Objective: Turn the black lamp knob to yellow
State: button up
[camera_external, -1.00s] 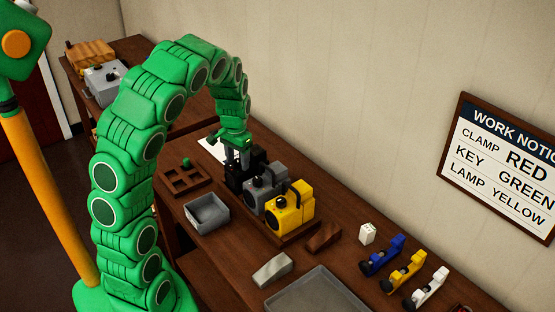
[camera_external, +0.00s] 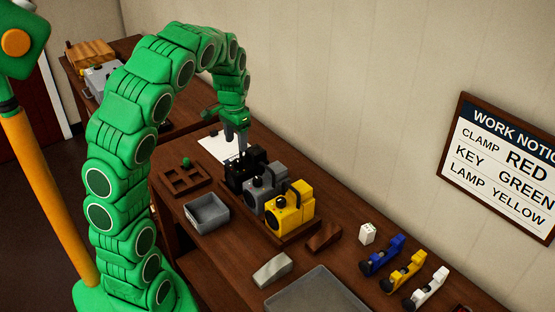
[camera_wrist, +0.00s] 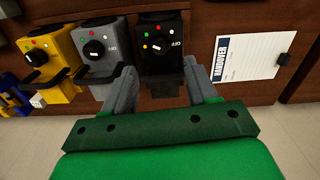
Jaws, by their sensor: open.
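The black lamp box (camera_external: 238,174) stands at the far left end of the row of three boxes; in the wrist view it is the right-hand box (camera_wrist: 178,62). Its round black knob (camera_wrist: 160,47) has a white mark whose exact direction is hard to read. Red, yellowish and green dots lie around the knob's upper left, and OFF is printed on its right. My gripper (camera_external: 237,145) is above the black box. In the wrist view my gripper (camera_wrist: 162,88) has its fingers spread wide, one on each side of the black box's lower part, holding nothing.
A grey box (camera_external: 262,188) and a yellow box (camera_external: 291,209) stand close beside the black one. A handover sheet (camera_wrist: 249,57) lies past it. A grey bin (camera_external: 207,214) and wooden tray (camera_external: 183,180) are in front. The wall notice (camera_external: 503,168) reads LAMP YELLOW.

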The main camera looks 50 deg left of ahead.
aim_at(237, 160)
jog(key=n, duration=0.4)
jog(key=shift+r, duration=0.2)
notch_tip(237, 160, down, 8)
jog(key=shift+s+r, duration=0.15)
jog(key=shift+r, duration=0.05)
jog(key=shift+f, duration=0.35)
jog(key=m, duration=0.3)
jog(key=shift+r+m, duration=0.2)
jog(key=shift+m, duration=0.2)
jog(key=m, duration=0.5)
notch_tip(237, 160, up, 8)
jog(key=shift+r, duration=0.1)
jog(key=n, duration=0.9)
jog(key=shift+n, duration=0.4)
